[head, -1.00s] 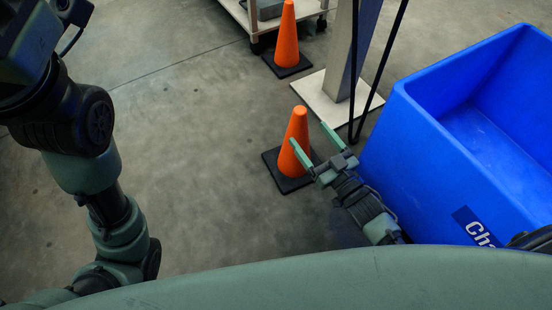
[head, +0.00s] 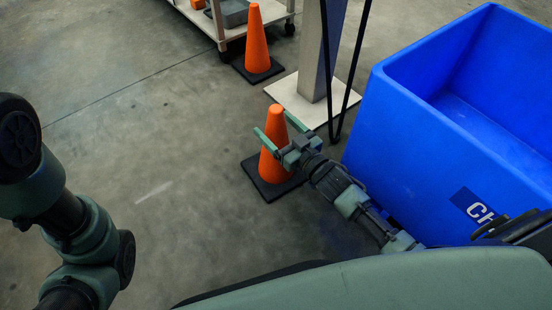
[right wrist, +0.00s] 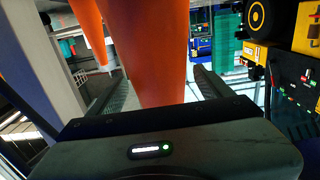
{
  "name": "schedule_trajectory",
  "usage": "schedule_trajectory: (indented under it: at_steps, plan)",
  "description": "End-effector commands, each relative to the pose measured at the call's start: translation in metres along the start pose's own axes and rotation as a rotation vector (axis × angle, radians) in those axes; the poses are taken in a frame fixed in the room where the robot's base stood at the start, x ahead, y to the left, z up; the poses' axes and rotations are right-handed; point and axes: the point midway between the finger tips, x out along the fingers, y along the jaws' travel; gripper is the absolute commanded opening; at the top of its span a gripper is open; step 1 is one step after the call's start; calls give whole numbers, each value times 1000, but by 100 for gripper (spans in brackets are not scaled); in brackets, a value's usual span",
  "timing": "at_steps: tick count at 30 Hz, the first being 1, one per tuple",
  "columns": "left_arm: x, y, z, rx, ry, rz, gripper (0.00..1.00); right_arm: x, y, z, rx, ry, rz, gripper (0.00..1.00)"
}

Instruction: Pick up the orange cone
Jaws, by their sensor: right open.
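The near orange cone (head: 273,168) stands upright on its black square base on the floor, left of the blue bin. My right gripper (head: 272,124) is open at the cone's upper part, with its fingers reaching to either side of it. In the right wrist view the cone (right wrist: 158,45) fills the space between the two open fingers; I cannot tell whether they touch it. A second orange cone (head: 256,42) stands farther back. My left arm shows at the left edge, but its gripper is out of view.
A large blue bin (head: 400,140) stands close to the right of my right arm. A post on a pale base plate (head: 290,92) stands just behind the near cone, with black cables hanging by it. A wheeled cart (head: 215,25) is at the back. Floor to the left is clear.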

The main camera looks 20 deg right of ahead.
Motion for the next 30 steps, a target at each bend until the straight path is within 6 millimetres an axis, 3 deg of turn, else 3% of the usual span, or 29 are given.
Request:
schedule_trajectory:
  at_steps: [4, 12, 23, 30]
  plan:
    - [1, 0, 0, 0, 0, 0, 36, 0, 0, 0, 1, 0, 0, 77]
    - [1, 0, 0, 0, 1, 1, 36, 0, 0, 0, 1, 0, -1, 2]
    - [2, 0, 1, -1, 1, 1, 36, 0, -1, -4, 1, 5, -2, 0]
    - [17, -3, 6, -1, 0, 0, 36, 0, 0, -26, 0, 6, -2, 0]
